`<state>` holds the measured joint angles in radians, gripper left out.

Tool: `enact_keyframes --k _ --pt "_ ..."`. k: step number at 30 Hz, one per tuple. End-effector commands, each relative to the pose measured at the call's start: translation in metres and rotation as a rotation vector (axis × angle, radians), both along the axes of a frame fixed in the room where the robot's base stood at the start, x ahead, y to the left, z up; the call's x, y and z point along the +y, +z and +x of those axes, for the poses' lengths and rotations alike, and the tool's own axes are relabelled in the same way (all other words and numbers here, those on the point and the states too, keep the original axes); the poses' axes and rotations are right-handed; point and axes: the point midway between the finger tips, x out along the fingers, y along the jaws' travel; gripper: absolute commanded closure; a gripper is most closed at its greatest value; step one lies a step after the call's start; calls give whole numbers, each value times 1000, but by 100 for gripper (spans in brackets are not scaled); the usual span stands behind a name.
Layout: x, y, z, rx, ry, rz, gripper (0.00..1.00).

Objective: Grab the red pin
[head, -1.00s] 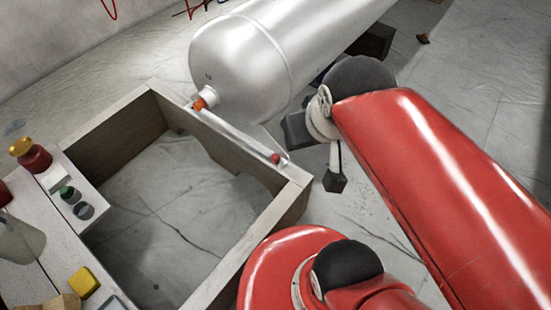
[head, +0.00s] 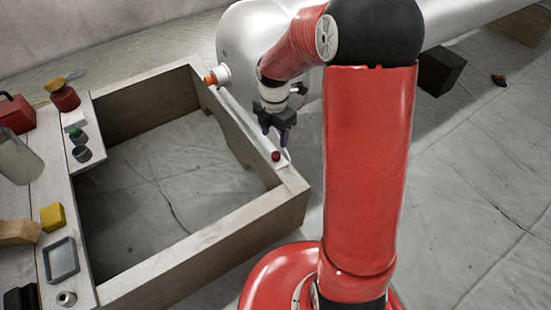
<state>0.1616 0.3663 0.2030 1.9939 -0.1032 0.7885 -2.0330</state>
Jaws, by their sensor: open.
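The red pin (head: 276,156) shows as a small red knob near the right end of a narrow white strip (head: 240,122) on the wooden frame's back right edge. My gripper (head: 276,139) is open and points down, just above and slightly behind the red pin in the head view. The fingers look apart from the pin, though the exact gap in depth is hard to tell. Nothing shows between the fingers.
The frame's left boards carry a red jar (head: 64,97), a yellow block (head: 52,217) and a grey tray (head: 61,260). The frame's middle is open down to the sheeted floor.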

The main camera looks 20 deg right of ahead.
Motion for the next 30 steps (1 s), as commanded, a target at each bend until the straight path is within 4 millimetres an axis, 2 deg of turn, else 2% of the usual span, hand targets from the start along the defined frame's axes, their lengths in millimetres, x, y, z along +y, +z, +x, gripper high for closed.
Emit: enact_keyframes --k 6,11,19,27,30 --pt "0 -24 0 5 17 2 48" --pt "-1 -37 0 4 15 1 48" --pt "-4 -76 -2 5 14 0 48" --pt "-5 -79 -1 3 13 1 48" --pt "-5 -79 -1 3 13 1 61"
